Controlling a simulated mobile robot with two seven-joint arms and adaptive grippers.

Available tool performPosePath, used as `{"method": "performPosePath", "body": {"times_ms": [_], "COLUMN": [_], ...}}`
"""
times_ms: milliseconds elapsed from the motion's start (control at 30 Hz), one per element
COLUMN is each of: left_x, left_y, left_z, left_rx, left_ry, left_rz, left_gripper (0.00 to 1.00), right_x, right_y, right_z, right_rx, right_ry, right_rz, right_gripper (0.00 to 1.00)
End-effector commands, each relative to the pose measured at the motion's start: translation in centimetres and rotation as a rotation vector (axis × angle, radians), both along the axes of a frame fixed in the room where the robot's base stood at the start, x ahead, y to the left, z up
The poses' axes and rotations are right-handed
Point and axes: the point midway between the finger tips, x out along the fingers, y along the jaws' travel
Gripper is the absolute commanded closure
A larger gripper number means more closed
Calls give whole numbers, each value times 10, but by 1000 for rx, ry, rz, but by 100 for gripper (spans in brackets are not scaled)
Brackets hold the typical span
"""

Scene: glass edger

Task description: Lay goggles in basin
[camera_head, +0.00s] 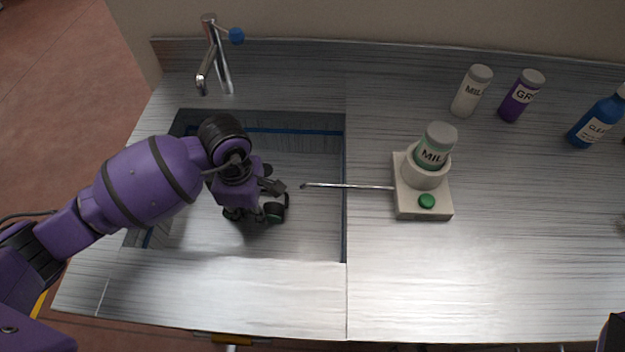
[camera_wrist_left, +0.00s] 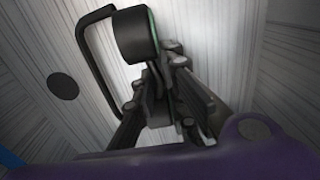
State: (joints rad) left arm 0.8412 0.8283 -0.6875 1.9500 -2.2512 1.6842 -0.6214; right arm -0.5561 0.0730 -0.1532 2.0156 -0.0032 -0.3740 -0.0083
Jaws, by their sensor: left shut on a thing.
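Black goggles with a greenish lens edge (camera_head: 275,211) are partly hidden by my left gripper (camera_head: 262,197), which reaches down into the sunken metal basin (camera_head: 310,225). In the left wrist view, my left gripper (camera_wrist_left: 158,82) is shut on the goggles (camera_wrist_left: 133,36). A round cup and a dark looped strap stick out beyond the fingers. The basin floor lies close behind them; I cannot tell whether the goggles touch it. My right gripper is not in view.
A faucet (camera_head: 216,62) stands behind the basin. Right of it, a beige device (camera_head: 407,203) holds a green bottle (camera_head: 435,146), and its thin rod (camera_head: 345,187) reaches over the basin. White (camera_head: 470,92), purple (camera_head: 520,97) and blue (camera_head: 597,120) bottles stand at the back right.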

Motion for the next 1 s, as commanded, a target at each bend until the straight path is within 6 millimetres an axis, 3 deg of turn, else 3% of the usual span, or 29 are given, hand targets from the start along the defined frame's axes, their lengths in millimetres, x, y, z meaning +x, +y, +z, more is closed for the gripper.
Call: {"method": "performPosePath", "body": {"times_ms": [167, 200, 333, 733, 1000], "left_x": [-1, -1, -1, 1, 3], "left_y": [0, 0, 0, 0, 0], "left_z": [-4, -4, -3, 5, 57], "left_rx": [0, 0, 0, 0, 0], "left_ry": [2, 2, 1, -2, -5], "left_rz": [0, 0, 0, 0, -2], "left_gripper": [100, 86, 70, 70, 70], "right_x": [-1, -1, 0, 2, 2], "right_y": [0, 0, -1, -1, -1], "right_z": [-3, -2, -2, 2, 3], "right_rx": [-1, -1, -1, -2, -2], "right_ry": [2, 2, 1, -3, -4], "right_rz": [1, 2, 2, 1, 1], "right_gripper": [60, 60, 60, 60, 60]}}
